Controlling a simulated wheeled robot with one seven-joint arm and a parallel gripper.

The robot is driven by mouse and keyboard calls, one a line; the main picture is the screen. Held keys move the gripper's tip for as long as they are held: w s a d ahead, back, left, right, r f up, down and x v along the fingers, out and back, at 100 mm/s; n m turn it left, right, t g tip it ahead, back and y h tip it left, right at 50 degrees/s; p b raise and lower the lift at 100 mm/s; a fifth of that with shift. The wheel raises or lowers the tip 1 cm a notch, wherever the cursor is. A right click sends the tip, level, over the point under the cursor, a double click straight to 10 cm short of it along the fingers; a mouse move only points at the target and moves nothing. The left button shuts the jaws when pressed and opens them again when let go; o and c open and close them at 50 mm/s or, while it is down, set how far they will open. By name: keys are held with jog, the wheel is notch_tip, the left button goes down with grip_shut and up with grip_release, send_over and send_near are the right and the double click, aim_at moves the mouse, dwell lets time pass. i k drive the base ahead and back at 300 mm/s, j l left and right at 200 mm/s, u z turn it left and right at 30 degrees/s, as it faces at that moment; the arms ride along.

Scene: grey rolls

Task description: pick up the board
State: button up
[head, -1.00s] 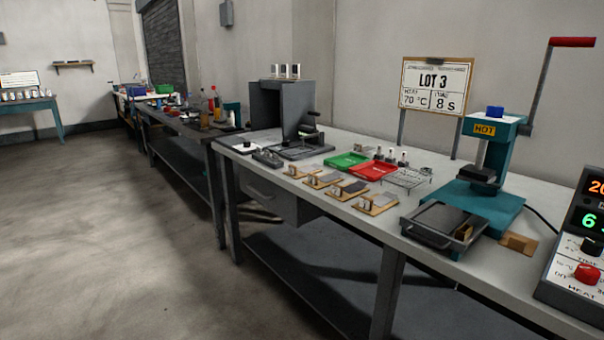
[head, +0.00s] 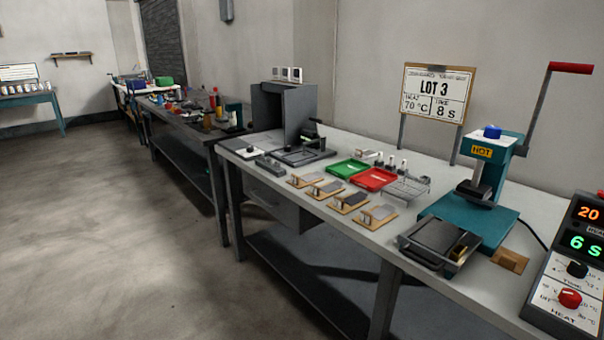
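Several small wooden boards with grey plates on them lie in a row along the front of the grey workbench (head: 345,245): one at the left (head: 306,181), then another (head: 327,190), a third with a darker plate (head: 349,203) and one at the right (head: 376,217). A bare small wooden piece (head: 510,260) lies right of the teal press. A larger upright board reading LOT 3 (head: 437,92) stands at the back. I cannot tell which of these is the task's board. My gripper is not in view.
A teal press (head: 490,205) with a red-handled lever and a dark tray (head: 437,242) stand right of the boards. A green tray (head: 348,169), a red tray (head: 376,179) and a wire rack (head: 408,188) lie behind them. A control box (head: 572,270) is at far right. The floor at left is clear.

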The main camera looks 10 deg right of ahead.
aim_at(299, 182)
jog(key=i+j, duration=0.2)
jog(key=j, duration=0.15)
jog(key=i+j, duration=0.2)
jog(key=i+j+z, duration=0.1)
jog(key=j, duration=0.35)
jog(key=i+j, duration=0.3)
jog(key=i+j+z, duration=0.1)
jog(key=j, duration=0.25)
jog(key=i+j, duration=0.8)
jog(key=i, duration=0.2)
jog(key=l+z, duration=0.05)
